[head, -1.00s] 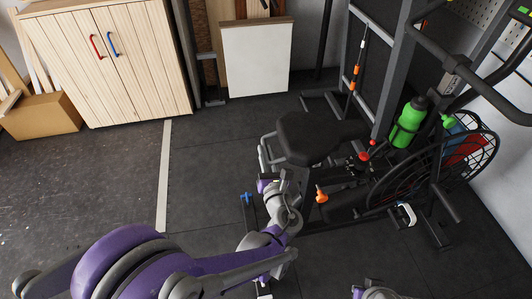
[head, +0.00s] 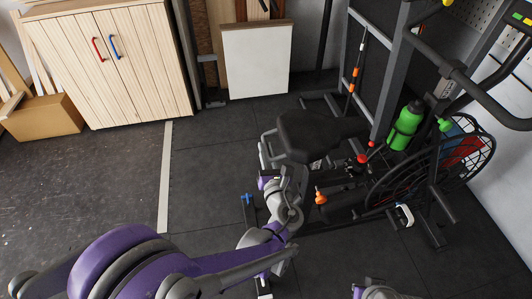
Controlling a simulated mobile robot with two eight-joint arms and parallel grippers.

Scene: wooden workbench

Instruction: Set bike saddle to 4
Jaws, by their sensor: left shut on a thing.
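The black bike saddle (head: 312,134) sits on the exercise bike in the middle right of the head view. My left gripper (head: 272,172) is at the saddle's near left edge, by the grey metal bar (head: 265,152) under the saddle's rear. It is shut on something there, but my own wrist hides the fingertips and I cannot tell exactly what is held. The saddle post and any height numbers are hidden or too small to read. A red knob (head: 361,159) and an orange knob (head: 320,197) show on the bike frame. Only a small part of my right arm shows at the bottom edge; its gripper is out of view.
A green bottle (head: 405,126) is mounted on the bike near the caged fan wheel (head: 455,160). A wooden cabinet (head: 105,65) and a white panel (head: 256,60) stand at the back. The dark floor left of the bike is clear.

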